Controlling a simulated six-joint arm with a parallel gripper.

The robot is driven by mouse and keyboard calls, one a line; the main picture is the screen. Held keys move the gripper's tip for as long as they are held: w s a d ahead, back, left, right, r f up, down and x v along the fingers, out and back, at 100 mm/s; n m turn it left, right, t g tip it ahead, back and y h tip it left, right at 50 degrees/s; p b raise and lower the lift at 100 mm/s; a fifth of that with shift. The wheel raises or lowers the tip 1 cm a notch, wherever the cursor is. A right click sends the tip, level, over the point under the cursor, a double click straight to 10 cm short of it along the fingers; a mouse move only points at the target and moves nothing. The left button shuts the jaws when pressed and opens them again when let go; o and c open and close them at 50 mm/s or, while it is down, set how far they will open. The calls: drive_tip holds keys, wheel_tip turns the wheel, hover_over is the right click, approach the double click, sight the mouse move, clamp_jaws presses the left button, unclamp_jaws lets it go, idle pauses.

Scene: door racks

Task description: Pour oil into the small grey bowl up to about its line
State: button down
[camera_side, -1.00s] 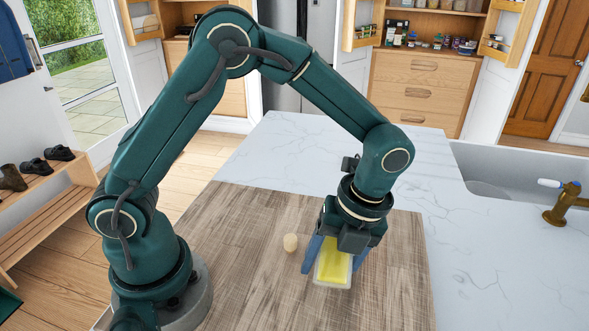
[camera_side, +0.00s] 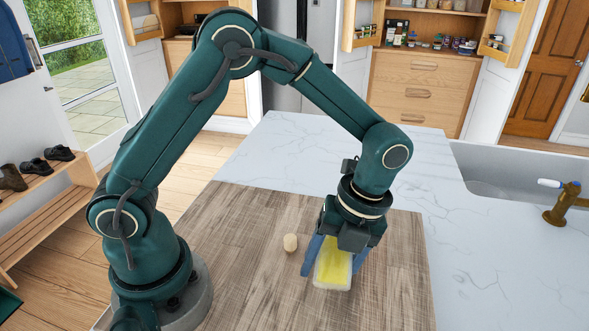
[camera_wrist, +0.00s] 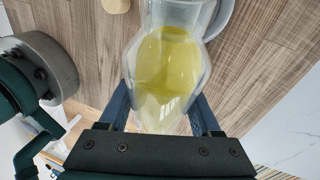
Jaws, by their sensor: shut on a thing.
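My gripper (camera_wrist: 163,108) is shut on a clear bottle (camera_wrist: 155,93) holding yellow oil (camera_wrist: 167,63). In the side view the bottle (camera_side: 333,271) hangs between the blue fingers (camera_side: 331,254) above the wooden board, and it looks tilted. In the wrist view a curved grey rim, apparently the small grey bowl (camera_wrist: 222,18), shows beside and partly behind the bottle's far end. I cannot tell whether oil is flowing.
A small pale stopper-like piece (camera_side: 290,243) stands on the wooden board (camera_side: 245,225), left of the gripper; it also shows at the top of the wrist view (camera_wrist: 116,5). The white marble counter (camera_side: 480,260) to the right is clear up to the sink and brass tap (camera_side: 563,205).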

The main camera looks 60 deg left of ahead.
drive_tip(key=shift+s+d+g+h, duration=0.35)
drive_tip(key=shift+d+g+h, duration=0.05)
drive_tip(key=shift+g+h, duration=0.3)
idle(2.0)
drive_tip(key=shift+d+g+h, duration=0.1)
drive_tip(key=shift+g+h, duration=0.3)
idle(1.9)
